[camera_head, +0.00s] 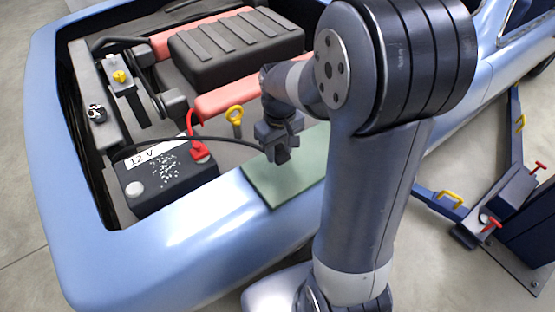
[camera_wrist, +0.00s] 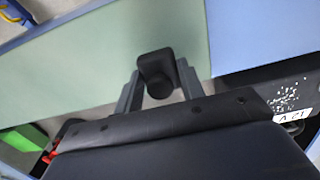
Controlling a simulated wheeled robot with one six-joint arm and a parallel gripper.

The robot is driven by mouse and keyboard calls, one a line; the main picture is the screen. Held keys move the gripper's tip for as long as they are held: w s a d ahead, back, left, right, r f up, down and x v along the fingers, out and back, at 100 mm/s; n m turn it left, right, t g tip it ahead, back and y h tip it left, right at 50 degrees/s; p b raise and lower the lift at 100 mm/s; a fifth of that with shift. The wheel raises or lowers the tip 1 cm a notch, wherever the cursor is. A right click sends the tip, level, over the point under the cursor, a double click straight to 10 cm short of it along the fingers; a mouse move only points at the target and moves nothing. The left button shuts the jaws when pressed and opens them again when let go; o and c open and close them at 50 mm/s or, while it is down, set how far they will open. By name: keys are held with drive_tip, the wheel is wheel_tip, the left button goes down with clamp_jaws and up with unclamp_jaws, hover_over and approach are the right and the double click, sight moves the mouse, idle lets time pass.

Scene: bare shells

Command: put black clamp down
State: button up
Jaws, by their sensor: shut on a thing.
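My gripper (camera_head: 277,138) is shut on the black clamp (camera_head: 282,155). In the wrist view the clamp (camera_wrist: 157,68) sits between the two grey fingers (camera_wrist: 158,88), with the green mat (camera_wrist: 95,62) behind it. In the head view the clamp is at the upper left edge of the green mat (camera_head: 280,186), which lies on the blue car's fender. I cannot tell whether the clamp touches the mat. A black cable (camera_head: 225,137) runs left from the clamp towards the battery. My arm hides the mat's right part.
A yellow ring handle (camera_head: 235,113) stands just left of my gripper. The engine cover (camera_head: 235,48) is behind. The blue fender (camera_head: 215,235) is clear in front.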

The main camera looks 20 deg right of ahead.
sight(279, 146)
drive_tip(key=shift+f, duration=3.05)
drive_tip(key=shift+f, duration=0.15)
drive_tip(key=o, duration=1)
wheel_tip(279, 146, up, 12)
drive_tip(key=shift+r, duration=0.2)
drive_tip(key=shift+f, duration=0.15)
